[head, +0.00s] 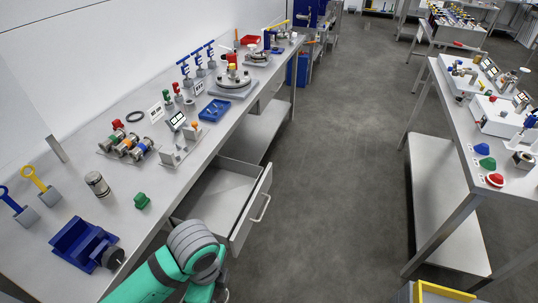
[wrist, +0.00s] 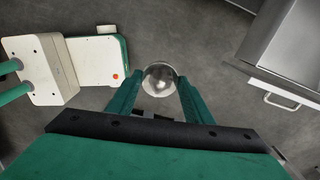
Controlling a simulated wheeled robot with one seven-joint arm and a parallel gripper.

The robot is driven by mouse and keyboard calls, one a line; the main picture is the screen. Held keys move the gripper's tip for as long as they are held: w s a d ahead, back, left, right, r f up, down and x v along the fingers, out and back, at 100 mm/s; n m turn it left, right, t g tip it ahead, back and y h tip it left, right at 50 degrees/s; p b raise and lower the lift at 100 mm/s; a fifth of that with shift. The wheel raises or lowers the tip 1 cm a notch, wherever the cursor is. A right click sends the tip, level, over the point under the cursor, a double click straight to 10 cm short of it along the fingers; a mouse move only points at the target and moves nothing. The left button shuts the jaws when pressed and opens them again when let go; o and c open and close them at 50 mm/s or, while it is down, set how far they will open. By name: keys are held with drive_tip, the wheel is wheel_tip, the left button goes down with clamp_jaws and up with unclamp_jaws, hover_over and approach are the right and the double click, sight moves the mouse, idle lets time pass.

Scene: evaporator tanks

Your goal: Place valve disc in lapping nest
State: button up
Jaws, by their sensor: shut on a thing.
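In the wrist view my gripper (wrist: 160,90) is shut on a round, shiny metal piece (wrist: 160,79), which looks like the valve disc. It sits between the two green fingertips, with grey floor beyond it. In the head view my green and grey arm shows at the bottom, beside the left bench; the fingers and the held disc are hidden there. I cannot tell for sure which fixture is the lapping nest. A round metal plate with a knob (head: 233,82) stands on the left bench toward the back.
An open drawer (head: 225,195) sticks out beside my arm. Grey floor (head: 340,170) is clear between the benches.

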drive_tip(key=w+d+f+n, duration=0.6)
drive_tip(key=w+f+n, duration=0.1)
drive_tip(key=w+n, duration=0.2)
drive_tip(key=w+d+f+n, duration=0.7)
drive_tip(key=w+f+n, duration=0.1)
drive_tip(key=n, duration=0.3)
drive_tip(key=shift+w+d+f, duration=0.2)
drive_tip(key=shift+w, duration=0.5)
